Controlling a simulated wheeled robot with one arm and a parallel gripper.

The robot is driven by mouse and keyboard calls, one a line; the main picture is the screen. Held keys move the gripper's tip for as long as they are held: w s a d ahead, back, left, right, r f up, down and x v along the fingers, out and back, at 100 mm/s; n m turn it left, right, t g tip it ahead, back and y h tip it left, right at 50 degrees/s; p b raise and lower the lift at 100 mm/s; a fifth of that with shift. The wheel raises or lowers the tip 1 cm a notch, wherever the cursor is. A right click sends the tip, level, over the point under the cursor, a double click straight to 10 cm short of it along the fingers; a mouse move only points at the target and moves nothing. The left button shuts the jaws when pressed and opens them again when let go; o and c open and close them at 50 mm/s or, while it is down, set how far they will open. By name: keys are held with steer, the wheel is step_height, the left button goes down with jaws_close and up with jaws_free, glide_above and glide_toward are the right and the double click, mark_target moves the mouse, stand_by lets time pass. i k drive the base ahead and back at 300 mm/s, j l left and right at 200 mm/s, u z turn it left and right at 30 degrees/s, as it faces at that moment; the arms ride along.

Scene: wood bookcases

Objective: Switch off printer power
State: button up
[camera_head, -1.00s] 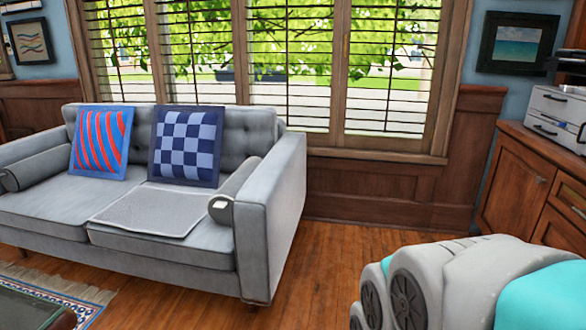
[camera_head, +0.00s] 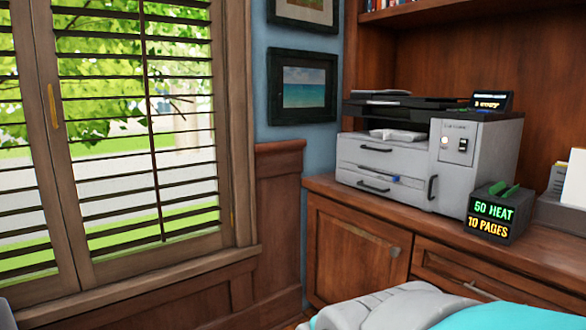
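The printer (camera_head: 385,160) stands on the wooden cabinet top at the right of the head view. It is light grey with a dark top and two front drawers. Its right front panel has a small round lit light (camera_head: 444,141) and a small dark switch (camera_head: 463,145); I cannot tell the switch's position. A small tilted display (camera_head: 491,101) with lit text sits on the printer's top right. My gripper is not in view; only a grey and teal part of my body shows at the bottom.
The wooden cabinet (camera_head: 355,248) runs along the right wall below the printer. A shuttered window (camera_head: 130,140) fills the left. A framed sea picture (camera_head: 303,87) hangs between.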

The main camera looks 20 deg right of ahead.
mark_target(463, 143)
steer(key=i+u, duration=0.3)
steer(key=i, duration=0.15)
steer(key=i+l+u, duration=0.1)
steer(key=i+u, duration=0.2)
steer(key=i+l+u, duration=0.3)
steer(key=i, duration=0.25)
steer(key=i+j, duration=0.3)
steer(key=i, duration=0.15)
steer(key=i+j+u, duration=0.15)
steer(key=i+j, duration=0.15)
steer(key=i, duration=0.15)
steer(key=z, duration=3.5)
